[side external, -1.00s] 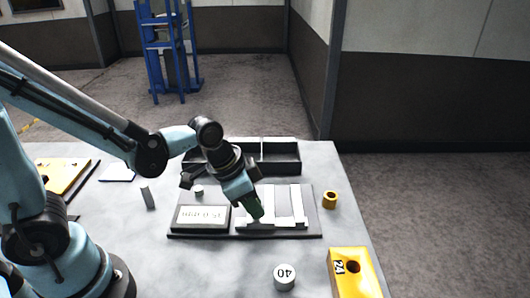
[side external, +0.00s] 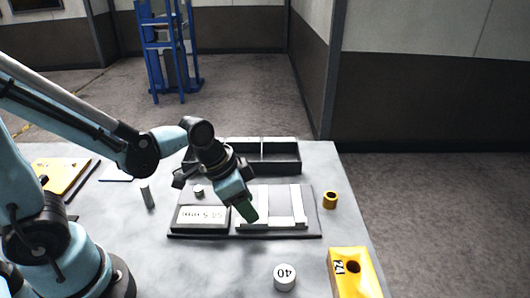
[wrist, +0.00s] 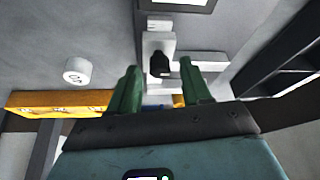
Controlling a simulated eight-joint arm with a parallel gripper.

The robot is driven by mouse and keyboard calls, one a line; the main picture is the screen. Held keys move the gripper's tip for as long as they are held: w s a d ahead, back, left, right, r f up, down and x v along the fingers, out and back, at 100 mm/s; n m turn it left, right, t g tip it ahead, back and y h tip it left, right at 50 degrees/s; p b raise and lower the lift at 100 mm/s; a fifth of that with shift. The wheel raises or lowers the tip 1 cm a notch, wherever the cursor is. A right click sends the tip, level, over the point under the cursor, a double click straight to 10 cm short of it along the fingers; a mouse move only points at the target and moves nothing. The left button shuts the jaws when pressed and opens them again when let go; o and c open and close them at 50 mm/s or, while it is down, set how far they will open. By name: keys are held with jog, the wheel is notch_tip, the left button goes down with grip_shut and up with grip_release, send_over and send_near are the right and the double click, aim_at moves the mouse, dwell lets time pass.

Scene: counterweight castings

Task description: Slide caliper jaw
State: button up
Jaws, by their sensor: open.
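The caliper lies on a dark board, with a pale beam (side external: 285,224) and a fixed-looking upright bar (side external: 298,203) at its right. Its display box (side external: 200,216) sits at the left and shows upside-down digits too small to read surely. My gripper (side external: 247,213) points down at the beam's left part and partly hides the sliding jaw. In the wrist view, my gripper's green fingers (wrist: 159,80) are open, one on each side of a black knob (wrist: 160,63) on a white slider (wrist: 158,43). Whether the fingers touch the knob, I cannot tell.
A black divided tray (side external: 285,166) stands behind the board. A yellow ring (side external: 330,200), a white cylinder marked 40 (side external: 285,277) and a yellow block marked 24 (side external: 350,270) stand to the right and front. A grey cylinder (side external: 148,195) stands left of the board.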

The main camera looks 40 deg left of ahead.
jog(key=v, duration=1.2)
dwell(0.3)
jog(key=shift+w+a+f+n+t+y, duration=0.15)
jog(key=shift+a+f+n+t+y, duration=0.3)
jog(key=shift+a+n, duration=0.45)
jog(key=shift+w+a+f+n+t+y, duration=0.2)
jog(key=shift+a+f+n+t+y, duration=0.15)
jog(key=shift+a+n+t, duration=0.55)
jog(key=shift+w+a+f+n+t+y, duration=0.15)
jog(key=shift+a+f+n+t+y, duration=0.3)
jog(key=shift+n, duration=0.75)
